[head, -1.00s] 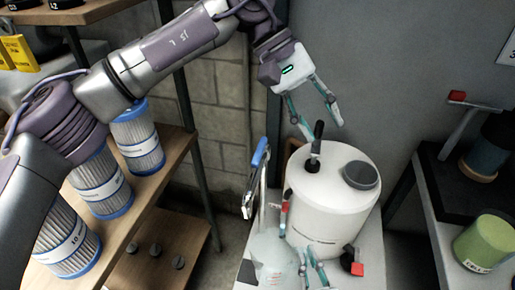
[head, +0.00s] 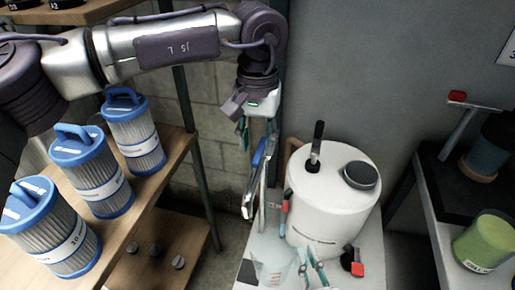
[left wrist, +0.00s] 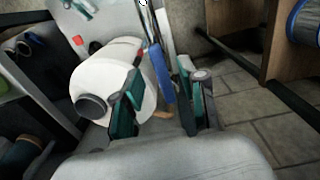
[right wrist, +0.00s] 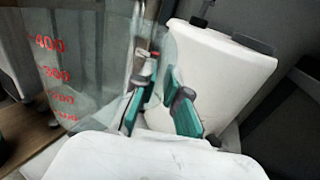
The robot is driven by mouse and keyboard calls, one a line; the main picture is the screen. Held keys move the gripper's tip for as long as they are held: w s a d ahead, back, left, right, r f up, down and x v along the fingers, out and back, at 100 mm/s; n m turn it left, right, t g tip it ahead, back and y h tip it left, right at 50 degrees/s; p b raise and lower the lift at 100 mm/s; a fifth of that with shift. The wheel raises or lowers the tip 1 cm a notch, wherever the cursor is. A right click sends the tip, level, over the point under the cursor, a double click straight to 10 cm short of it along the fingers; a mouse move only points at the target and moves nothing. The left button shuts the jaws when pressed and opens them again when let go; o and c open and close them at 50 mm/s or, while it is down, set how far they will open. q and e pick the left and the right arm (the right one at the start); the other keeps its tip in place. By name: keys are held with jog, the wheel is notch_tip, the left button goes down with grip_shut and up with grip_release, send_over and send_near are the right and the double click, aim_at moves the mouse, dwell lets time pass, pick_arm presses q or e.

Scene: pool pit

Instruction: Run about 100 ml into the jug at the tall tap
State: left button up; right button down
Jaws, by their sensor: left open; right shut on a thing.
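The tall tap (head: 250,200) is a chrome pipe with a blue lever (head: 258,153), standing left of the white drum. My left gripper (head: 257,132) is open and points down just above the lever. In the left wrist view the blue lever (left wrist: 161,75) shows between the spread fingers; contact cannot be told. The clear jug (head: 270,256) is low beside the tap, and the tap's lower end comes down close over it. My right gripper (head: 313,270) is shut on the jug at its right side. Red marks show on the jug (right wrist: 85,60) in the right wrist view; its water level is unclear.
A white drum (head: 325,205) with a black lever, grey cap and red-handled spigot (head: 356,266) stands right of the tap. Blue-capped filter cartridges (head: 92,180) stand on the wooden shelf at left. A green tub (head: 485,240) sits on the right bench.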

aim_at(260, 152)
pick_arm(q)
jog(key=shift+f, duration=1.25)
grip_shut()
